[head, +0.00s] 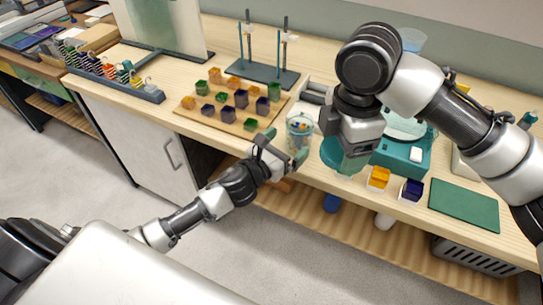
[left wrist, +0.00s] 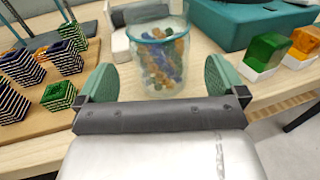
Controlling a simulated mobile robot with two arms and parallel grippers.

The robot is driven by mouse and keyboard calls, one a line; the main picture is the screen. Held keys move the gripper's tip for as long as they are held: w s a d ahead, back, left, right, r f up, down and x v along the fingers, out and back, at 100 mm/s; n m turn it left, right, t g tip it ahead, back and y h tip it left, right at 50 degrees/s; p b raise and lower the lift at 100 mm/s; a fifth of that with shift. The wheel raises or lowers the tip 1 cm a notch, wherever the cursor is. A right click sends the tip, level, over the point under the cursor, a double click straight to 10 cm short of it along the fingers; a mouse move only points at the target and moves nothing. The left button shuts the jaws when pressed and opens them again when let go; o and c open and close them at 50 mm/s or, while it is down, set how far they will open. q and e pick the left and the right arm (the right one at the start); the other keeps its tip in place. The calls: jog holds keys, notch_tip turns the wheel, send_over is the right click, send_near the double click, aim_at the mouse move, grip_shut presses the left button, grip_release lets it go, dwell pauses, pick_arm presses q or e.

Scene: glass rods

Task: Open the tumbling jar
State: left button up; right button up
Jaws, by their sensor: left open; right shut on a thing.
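The tumbling jar (head: 299,130) is a clear glass with colored pebbles, upright near the bench's front edge. Its top looks uncovered. In the left wrist view the jar (left wrist: 158,58) stands ahead, between the open fingers' lines. My left gripper (head: 283,147) is open at the jar's near side; its green fingers also show in the left wrist view (left wrist: 160,75), with nothing clearly gripped. My right gripper (head: 352,158) points down, right of the jar, shut on a teal round piece (head: 332,152) that looks like the jar's lid. The fingers partly hide this piece.
A board (head: 225,118) with several colored blocks lies left of the jar. A teal machine (head: 405,152) stands at the right. Orange (head: 378,178) and dark blue (head: 411,190) blocks and a green mat (head: 464,205) lie near the front edge. A stand (head: 262,73) rises behind.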

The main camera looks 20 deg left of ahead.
jog(key=shift+f+b, duration=0.4)
jog(key=shift+f, duration=0.1)
pick_arm(q)
jog(key=v, duration=0.6)
jog(key=shift+s, duration=0.3)
jog(key=shift+a, duration=0.15)
